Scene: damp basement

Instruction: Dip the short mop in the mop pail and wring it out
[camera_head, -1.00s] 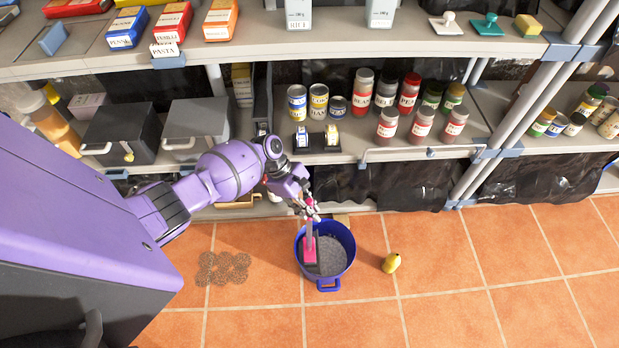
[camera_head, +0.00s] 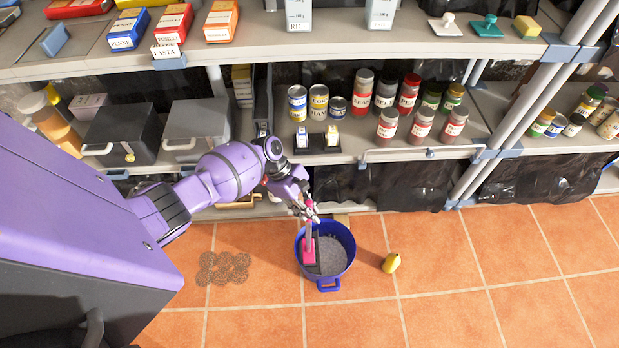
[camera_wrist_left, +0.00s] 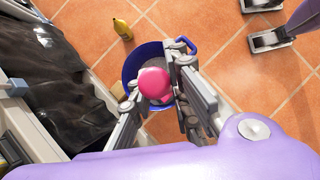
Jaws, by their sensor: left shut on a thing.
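The blue mop pail (camera_head: 350,238) stands on the tiled floor below the shelves. It also shows in the left wrist view (camera_wrist_left: 128,68), with a grey, grainy-looking inside. The short mop (camera_head: 309,250) has a pink part that shows inside the pail near its left wall, beside a dark upright piece. In the left wrist view a round pink end of the mop (camera_wrist_left: 154,84) sits between the fingers. My left gripper (camera_head: 310,210) is above the pail's rim and shut on the mop. The mop's lower end is hard to make out. My right gripper is not in view.
A dark, ring-patterned mat (camera_head: 223,268) lies to the left. The lower shelf (camera_head: 350,150) with cans and jars is just behind the pail. Floor tiles at the right are clear.

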